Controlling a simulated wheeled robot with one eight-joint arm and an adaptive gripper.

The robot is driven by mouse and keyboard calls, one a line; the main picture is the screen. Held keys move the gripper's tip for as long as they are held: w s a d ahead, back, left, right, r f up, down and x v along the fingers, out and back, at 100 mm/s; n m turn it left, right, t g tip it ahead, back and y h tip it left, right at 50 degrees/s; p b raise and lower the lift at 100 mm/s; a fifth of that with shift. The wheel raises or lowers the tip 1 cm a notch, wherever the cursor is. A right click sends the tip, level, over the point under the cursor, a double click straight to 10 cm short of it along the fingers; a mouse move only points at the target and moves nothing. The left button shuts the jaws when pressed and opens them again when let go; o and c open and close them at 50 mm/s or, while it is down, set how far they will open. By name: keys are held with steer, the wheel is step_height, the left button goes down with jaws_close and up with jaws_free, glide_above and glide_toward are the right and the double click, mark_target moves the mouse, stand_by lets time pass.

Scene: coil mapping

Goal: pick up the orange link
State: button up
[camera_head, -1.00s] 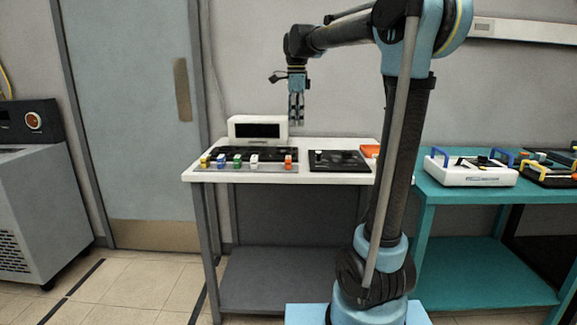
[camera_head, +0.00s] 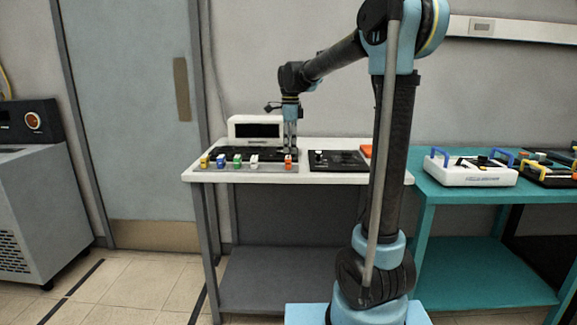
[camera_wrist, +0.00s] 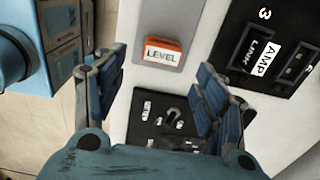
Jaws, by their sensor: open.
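The orange link (camera_head: 288,160) is at the right end of a row of small coloured blocks along the front of the white table. In the wrist view an orange block with a white face reading "LEVEL" (camera_wrist: 163,50) sits on a grey strip, and I take it to be the same link. My gripper (camera_head: 290,147) points down just above the orange link. In the wrist view my gripper (camera_wrist: 160,66) is open and empty, with the orange block between and beyond its fingertips. The exact height gap cannot be told.
Yellow (camera_head: 204,162), blue (camera_head: 220,161), green (camera_head: 237,161) and white (camera_head: 254,161) blocks stand left of the orange one. A white box (camera_head: 256,129) stands at the back.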

mark_target(288, 157)
steer(key=f, duration=0.5)
steer(key=shift+w+a, duration=0.15)
steer(key=shift+a, duration=0.25)
steer(key=shift+f, duration=0.55)
steer(key=shift+c, duration=0.2)
steer(key=c, duration=1.1)
